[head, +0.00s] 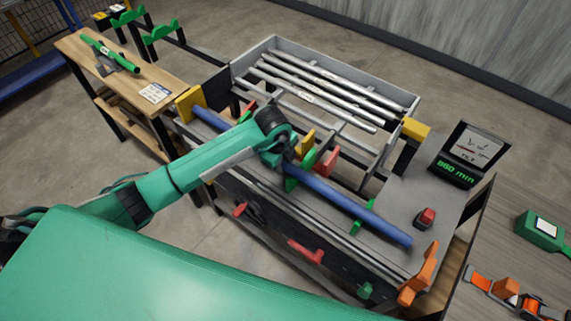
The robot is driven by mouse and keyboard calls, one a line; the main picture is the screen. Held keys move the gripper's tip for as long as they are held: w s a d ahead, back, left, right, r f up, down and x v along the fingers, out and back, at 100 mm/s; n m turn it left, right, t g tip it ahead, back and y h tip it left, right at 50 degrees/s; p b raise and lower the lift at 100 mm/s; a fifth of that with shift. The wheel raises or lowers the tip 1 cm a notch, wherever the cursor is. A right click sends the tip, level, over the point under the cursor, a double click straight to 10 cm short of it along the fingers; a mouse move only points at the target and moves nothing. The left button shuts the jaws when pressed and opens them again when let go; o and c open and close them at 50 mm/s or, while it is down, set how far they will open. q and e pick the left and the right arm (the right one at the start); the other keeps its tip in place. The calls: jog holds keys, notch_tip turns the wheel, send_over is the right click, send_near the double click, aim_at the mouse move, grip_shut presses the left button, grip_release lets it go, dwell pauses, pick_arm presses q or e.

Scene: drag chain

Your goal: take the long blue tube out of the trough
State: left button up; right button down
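The long blue tube (345,203) lies slantwise along the front of the grey machine, from the yellow block at upper left to near the red button at lower right. It lies along the trough, whose green supports (357,228) show beside it; most of the trough is hidden. My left gripper (296,172) is at the middle of the tube, with its green arm coming in from the left. The wrist hides part of the tube there. Whether the fingers are closed on it is too small to tell. My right gripper is not in view.
Behind the tube, a grey tray (250,55) holds several metal tubes. A red button (426,217) and a display (467,155) stand at the right end. A wooden bench (75,48) with a green tool is at upper left. Yellow blocks (416,130) stick up nearby.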

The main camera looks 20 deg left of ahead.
pick_arm(q)
grip_shut()
jog(key=shift+r, duration=0.15)
